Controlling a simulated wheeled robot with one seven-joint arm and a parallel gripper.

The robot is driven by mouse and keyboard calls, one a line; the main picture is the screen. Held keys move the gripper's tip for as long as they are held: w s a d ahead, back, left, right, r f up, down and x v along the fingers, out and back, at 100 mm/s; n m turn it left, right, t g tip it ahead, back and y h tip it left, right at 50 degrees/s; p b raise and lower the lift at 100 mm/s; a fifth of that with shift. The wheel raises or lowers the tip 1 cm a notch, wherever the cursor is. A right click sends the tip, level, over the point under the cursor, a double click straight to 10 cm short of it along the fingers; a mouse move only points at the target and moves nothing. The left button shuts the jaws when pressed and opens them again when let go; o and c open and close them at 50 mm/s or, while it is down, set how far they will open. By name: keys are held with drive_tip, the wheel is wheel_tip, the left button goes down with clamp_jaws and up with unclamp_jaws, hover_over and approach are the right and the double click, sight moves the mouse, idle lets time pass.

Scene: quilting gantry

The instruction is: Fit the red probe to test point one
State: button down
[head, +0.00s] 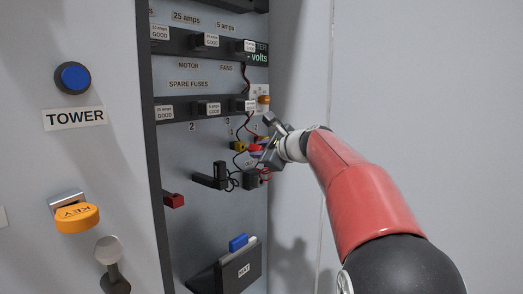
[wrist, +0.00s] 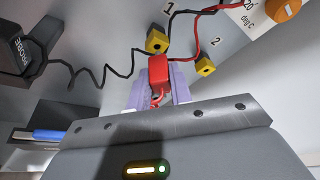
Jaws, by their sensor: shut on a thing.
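The red probe (wrist: 158,72) is held between the pale fingers of my gripper (wrist: 160,90) in the wrist view. Its far end is right at the lower edge of the yellow test point one (wrist: 156,41), beside the printed 1. I cannot tell whether they touch. A second yellow test point (wrist: 206,65), beside the printed 2, is to the right and apart from the probe. In the head view my gripper (head: 268,146) is at the panel's right side, with the red probe (head: 254,148) at its tip, partly hidden.
Black and red wires run close around the test points. A black probe holder (wrist: 15,55) marked PROBE is at the left in the wrist view. An orange knob (wrist: 286,8) is at the upper right. Fuse rows (head: 206,108) are above my gripper, and a black tray (head: 238,270) is below.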

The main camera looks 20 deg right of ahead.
drive_tip(key=shift+w+a+p, duration=0.65)
drive_tip(key=shift+w+a, duration=0.1)
drive_tip(key=shift+w, duration=0.2)
drive_tip(key=c, duration=1.2)
unclamp_jaws()
drive_tip(key=v, duration=0.8)
drive_tip(key=shift+f, duration=0.1)
drive_tip(key=shift+w, duration=0.1)
drive_tip(key=s+a+f+n+g+h+p, duration=0.1)
drive_tip(key=s+a+f+n+g+p, duration=0.2)
drive_tip(key=s, duration=0.4)
drive_tip(key=s+a+f+n+g, duration=0.1)
drive_tip(key=s+a+f+n, duration=0.15)
drive_tip(key=s+n, duration=0.3)
drive_tip(key=s+a+f+n+g+h+p, duration=0.1)
drive_tip(key=s+a+f+n+p, duration=0.2)
drive_tip(key=s, duration=0.4)
drive_tip(key=s+d+f+n+g+h, duration=0.1)
drive_tip(key=s+f+n, duration=0.2)
drive_tip(key=s, duration=0.2)
drive_tip(key=s+d+f+n+g+h+p, duration=0.1)
drive_tip(key=s+f+n, duration=0.3)
drive_tip(key=s, duration=0.1)
drive_tip(key=s+d+f+n+g+h+p, duration=0.1)
drive_tip(key=s+f+n, duration=0.3)
drive_tip(key=s, duration=0.1)
drive_tip(key=shift+s+h, duration=0.3)
drive_tip(key=shift+s, duration=0.1)
